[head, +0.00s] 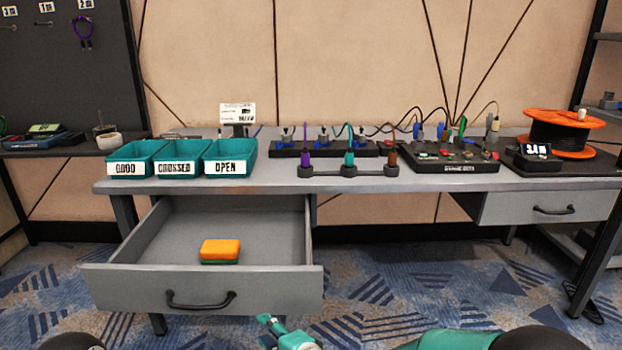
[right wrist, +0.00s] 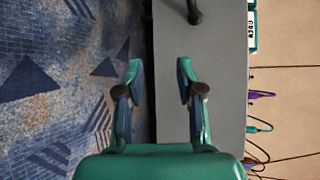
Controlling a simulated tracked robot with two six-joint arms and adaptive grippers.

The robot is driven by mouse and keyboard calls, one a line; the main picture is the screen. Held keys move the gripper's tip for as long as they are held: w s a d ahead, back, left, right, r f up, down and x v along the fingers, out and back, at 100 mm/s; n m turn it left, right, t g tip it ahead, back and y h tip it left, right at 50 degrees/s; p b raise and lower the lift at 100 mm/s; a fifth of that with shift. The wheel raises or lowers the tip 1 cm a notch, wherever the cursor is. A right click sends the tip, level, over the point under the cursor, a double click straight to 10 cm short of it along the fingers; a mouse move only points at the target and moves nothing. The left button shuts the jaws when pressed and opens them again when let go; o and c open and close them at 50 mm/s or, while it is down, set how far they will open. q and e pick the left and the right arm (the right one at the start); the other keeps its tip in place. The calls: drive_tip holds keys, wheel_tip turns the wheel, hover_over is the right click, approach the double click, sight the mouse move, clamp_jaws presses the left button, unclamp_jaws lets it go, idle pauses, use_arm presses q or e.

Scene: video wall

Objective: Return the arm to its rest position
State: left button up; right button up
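My right gripper (head: 268,322) shows at the bottom centre of the head view, low in front of the open drawer (head: 205,290), with only part of it in the picture. In the right wrist view, its two teal and dark fingers (right wrist: 160,68) are spread apart with nothing between them. The drawer's grey front (right wrist: 200,60) lies beyond them there, with a black handle (right wrist: 193,12) at the top. My left gripper is not in view.
The grey desk (head: 270,182) carries teal bins (head: 230,152), a cable rack (head: 348,171) and a black board (head: 450,160). An orange and green sponge (head: 220,250) lies in the open drawer. Patterned carpet (head: 400,280) is clear to its right.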

drive_tip(key=s+d+f+m+g+h, duration=0.1)
drive_tip(key=s+d+f+g+h, duration=0.2)
drive_tip(key=d+f, duration=0.8)
drive_tip(key=s+d+f+m+g+h, duration=0.15)
drive_tip(key=s+d+f, duration=0.35)
drive_tip(key=d+f, duration=0.55)
drive_tip(key=s+f+n+g+h, duration=0.1)
drive_tip(key=s+f+n+g, duration=0.25)
drive_tip(key=s+n, duration=0.4)
drive_tip(key=s+f+n+g, duration=0.2)
drive_tip(key=s+f+n, duration=0.25)
drive_tip(key=s, duration=0.55)
wheel_tip(320, 180, up, 32)
drive_tip(key=p, duration=3.2)
drive_tip(key=shift+d+r+n, duration=0.15)
drive_tip(key=shift+d+n, duration=0.15)
drive_tip(key=shift+n, duration=0.15)
